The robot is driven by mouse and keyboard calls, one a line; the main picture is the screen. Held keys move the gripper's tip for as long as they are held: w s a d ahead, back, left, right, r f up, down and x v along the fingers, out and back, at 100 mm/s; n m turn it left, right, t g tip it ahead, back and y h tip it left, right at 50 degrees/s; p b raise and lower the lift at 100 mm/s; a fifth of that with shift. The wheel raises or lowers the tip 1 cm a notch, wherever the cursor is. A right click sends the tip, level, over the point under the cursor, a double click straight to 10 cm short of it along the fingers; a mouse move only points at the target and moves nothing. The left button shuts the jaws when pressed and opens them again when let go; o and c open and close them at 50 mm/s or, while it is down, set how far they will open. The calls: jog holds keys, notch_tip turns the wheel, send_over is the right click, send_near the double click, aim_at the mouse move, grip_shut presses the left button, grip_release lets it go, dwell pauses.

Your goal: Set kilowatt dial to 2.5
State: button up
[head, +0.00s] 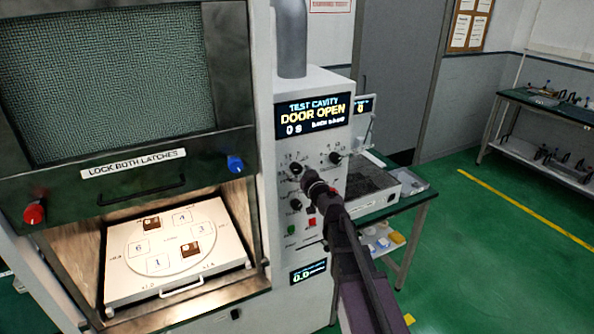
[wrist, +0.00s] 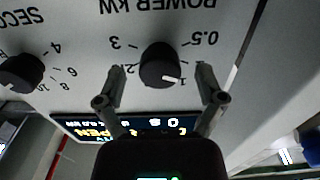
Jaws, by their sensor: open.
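The kilowatt dial (wrist: 160,65) is a round black knob under the lettering POWER KW, which appears upside down in the wrist view. Its white pointer mark is at the 1 label. The labels 0.5, 2 and 3 also show around it. My gripper (wrist: 160,72) is open, with one finger on each side of the dial. I cannot tell whether either finger touches it. In the head view, my gripper (head: 318,190) is in front of the control panel (head: 314,84), and its fingers are not clearly seen.
A second black knob (wrist: 22,73), lettered SECO, sits left of the kilowatt dial in the wrist view. The lit display (head: 313,114) reads DOOR OPEN. Red and green buttons sit lower on the panel. A chamber with a numbered tray (head: 127,286) is at left.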

jog(key=shift+x, duration=0.8)
jog(key=c, duration=1.2)
jog(key=shift+o, duration=0.2)
